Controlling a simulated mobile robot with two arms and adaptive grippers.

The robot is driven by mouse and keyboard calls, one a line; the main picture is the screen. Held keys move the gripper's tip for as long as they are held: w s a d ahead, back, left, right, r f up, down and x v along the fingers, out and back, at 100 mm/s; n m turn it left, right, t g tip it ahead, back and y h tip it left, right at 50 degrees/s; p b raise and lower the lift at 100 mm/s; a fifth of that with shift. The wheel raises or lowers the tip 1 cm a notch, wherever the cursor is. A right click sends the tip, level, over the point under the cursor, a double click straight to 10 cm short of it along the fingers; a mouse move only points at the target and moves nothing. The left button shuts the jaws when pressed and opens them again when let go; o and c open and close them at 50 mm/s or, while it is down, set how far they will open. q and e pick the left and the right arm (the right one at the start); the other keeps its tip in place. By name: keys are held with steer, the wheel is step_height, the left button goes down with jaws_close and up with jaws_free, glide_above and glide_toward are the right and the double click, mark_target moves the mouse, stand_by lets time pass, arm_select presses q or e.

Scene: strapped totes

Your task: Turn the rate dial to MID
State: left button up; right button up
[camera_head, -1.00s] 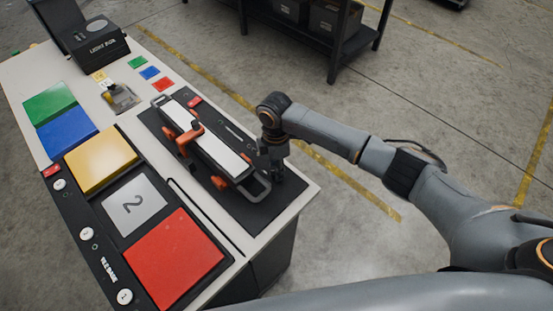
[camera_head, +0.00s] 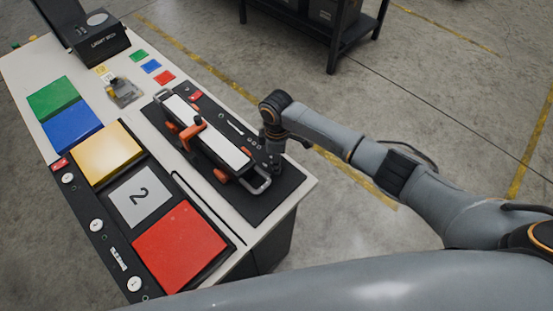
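No dial marked RATE or MID can be made out in the head view. On the table's right side lies a black board (camera_head: 285,184) carrying a long white-topped device (camera_head: 221,146) with orange clamp parts (camera_head: 188,133). Small marks or knobs (camera_head: 255,142) show along the board's far edge, too small to read. My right gripper (camera_head: 274,163) points down over the board, beside the device's near right end. Its fingers are dark and partly hidden, so contact and opening cannot be told. My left gripper is not in view.
A tile panel with yellow (camera_head: 105,155), grey "2" (camera_head: 139,198) and red (camera_head: 180,247) tiles fills the table's near side. White round buttons (camera_head: 96,225) line its edge.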

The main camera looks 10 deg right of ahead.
steer(key=o, duration=1.1)
steer(key=shift+o, duration=0.2)
steer(key=shift+r, duration=0.25)
step_height(320, 180, up, 12)
steer(key=shift+w+f, duration=0.25)
steer(key=shift+w, duration=0.1)
steer(key=shift+d, duration=0.1)
